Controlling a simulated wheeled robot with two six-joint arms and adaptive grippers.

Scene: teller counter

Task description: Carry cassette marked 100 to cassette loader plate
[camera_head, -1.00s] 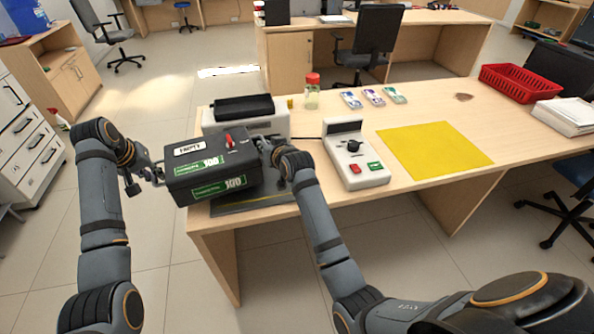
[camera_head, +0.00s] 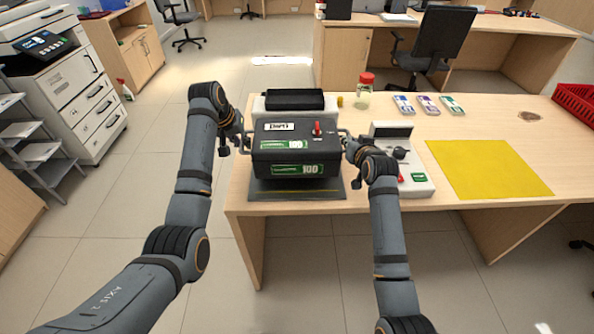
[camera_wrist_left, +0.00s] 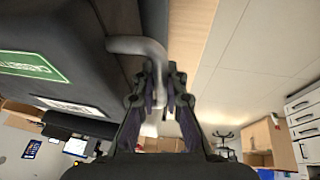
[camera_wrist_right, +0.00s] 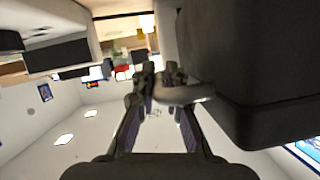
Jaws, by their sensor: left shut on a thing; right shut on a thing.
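The black cassette marked 100 (camera_head: 297,155) has green labels, a white tag and a red knob on top. It is level over the dark cassette loader plate (camera_head: 335,190) at the desk's near left edge; I cannot tell whether it touches the plate. My left gripper (camera_head: 242,140) is shut on the left side handle, which also shows in the left wrist view (camera_wrist_left: 135,46). My right gripper (camera_head: 351,146) is shut on the right side handle, seen in the right wrist view (camera_wrist_right: 185,94). The cassette hides most of the plate.
A white machine with a black top (camera_head: 290,101) stands just behind the cassette. A white device with a dark knob (camera_head: 415,184) is close to my right arm. A yellow mat (camera_head: 487,168), a red-capped jar (camera_head: 364,92) and banknote bundles (camera_head: 428,105) lie farther right.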

